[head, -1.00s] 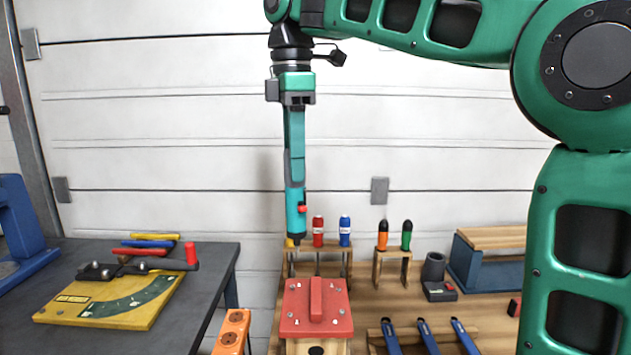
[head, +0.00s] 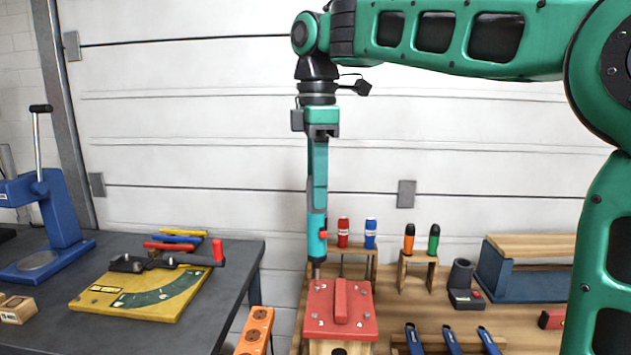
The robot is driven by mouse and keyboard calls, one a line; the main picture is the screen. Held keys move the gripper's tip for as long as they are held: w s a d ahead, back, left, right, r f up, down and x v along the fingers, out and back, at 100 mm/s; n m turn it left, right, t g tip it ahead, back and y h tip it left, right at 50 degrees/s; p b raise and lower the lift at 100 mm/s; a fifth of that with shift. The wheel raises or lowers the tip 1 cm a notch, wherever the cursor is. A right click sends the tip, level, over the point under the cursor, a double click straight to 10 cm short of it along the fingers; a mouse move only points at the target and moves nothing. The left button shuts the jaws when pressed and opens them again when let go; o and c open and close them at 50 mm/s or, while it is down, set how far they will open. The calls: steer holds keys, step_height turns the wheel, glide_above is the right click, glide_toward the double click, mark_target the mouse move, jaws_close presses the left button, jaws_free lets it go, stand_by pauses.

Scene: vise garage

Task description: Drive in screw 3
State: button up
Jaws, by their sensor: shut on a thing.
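My gripper (head: 321,132), high in the middle of the head view, is shut on a teal power screwdriver (head: 317,235) with a red button. The screwdriver hangs upright, bit down. Its bit (head: 316,271) is at the far left corner of a red plate (head: 357,331), at or just above the surface; I cannot tell whether it touches a screw. The plate has a raised red bar (head: 341,302) and small screws near its corners. It lies on a wooden block (head: 325,347). The number markings are too small to read surely.
Red (head: 343,232) and blue (head: 370,233) handled tools stand in a wooden rack close behind the screwdriver. Orange and green ones stand in another rack (head: 417,261). An orange power strip (head: 256,331) is left of the block. The grey table (head: 225,290) carries a yellow board.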

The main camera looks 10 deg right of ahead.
steer(key=shift+f, duration=0.2)
stand_by(0.3)
steer(key=shift+s+f, duration=0.15)
steer(key=shift+f, duration=0.4)
stand_by(0.7)
steer(key=shift+f, duration=0.45)
stand_by(2.6)
stand_by(0.9)
